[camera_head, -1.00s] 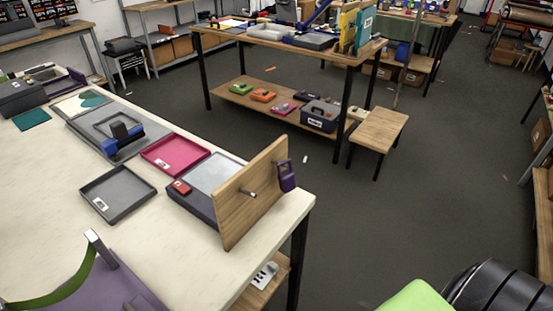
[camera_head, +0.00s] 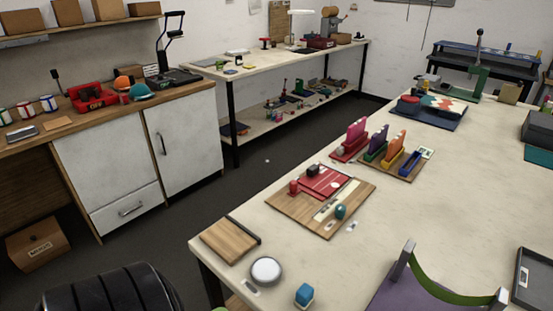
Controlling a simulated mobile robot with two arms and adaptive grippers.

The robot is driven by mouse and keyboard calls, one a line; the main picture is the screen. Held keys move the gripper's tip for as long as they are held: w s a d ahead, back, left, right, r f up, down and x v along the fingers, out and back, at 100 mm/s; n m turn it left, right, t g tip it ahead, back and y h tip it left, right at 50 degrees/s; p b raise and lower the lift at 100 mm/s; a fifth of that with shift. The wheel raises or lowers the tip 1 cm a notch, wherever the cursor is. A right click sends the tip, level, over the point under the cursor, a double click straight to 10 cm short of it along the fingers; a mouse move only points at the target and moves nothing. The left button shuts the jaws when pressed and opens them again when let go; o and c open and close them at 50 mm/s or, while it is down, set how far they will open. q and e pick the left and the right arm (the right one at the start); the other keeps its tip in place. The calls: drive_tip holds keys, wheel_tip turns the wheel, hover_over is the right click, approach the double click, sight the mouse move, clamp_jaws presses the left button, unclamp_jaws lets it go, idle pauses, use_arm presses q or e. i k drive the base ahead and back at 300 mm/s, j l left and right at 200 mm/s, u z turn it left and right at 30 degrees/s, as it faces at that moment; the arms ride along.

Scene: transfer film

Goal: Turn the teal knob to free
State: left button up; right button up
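A teal knob (camera_head: 341,212) stands at the near right part of a wooden board (camera_head: 292,208) on the cream table. A pale strip (camera_head: 331,203) lies beside it; any marking is too small to read. The same board carries a red plate (camera_head: 324,182), a red knob (camera_head: 293,187) and a black block (camera_head: 313,170). Small white labels lie on the table near the teal knob. Neither of my grippers is in view. A black ribbed part, which seems to be mine, shows at the bottom left.
Around the board are a rack of coloured pieces (camera_head: 386,155), a wooden block (camera_head: 229,241), a round grey disc (camera_head: 266,270), a blue cube (camera_head: 304,294) and a purple stand with a green band (camera_head: 440,283). Dark floor separates the table from white cabinets (camera_head: 105,160).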

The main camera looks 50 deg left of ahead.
sight(340, 209)
drive_tip(key=u, duration=1.2)
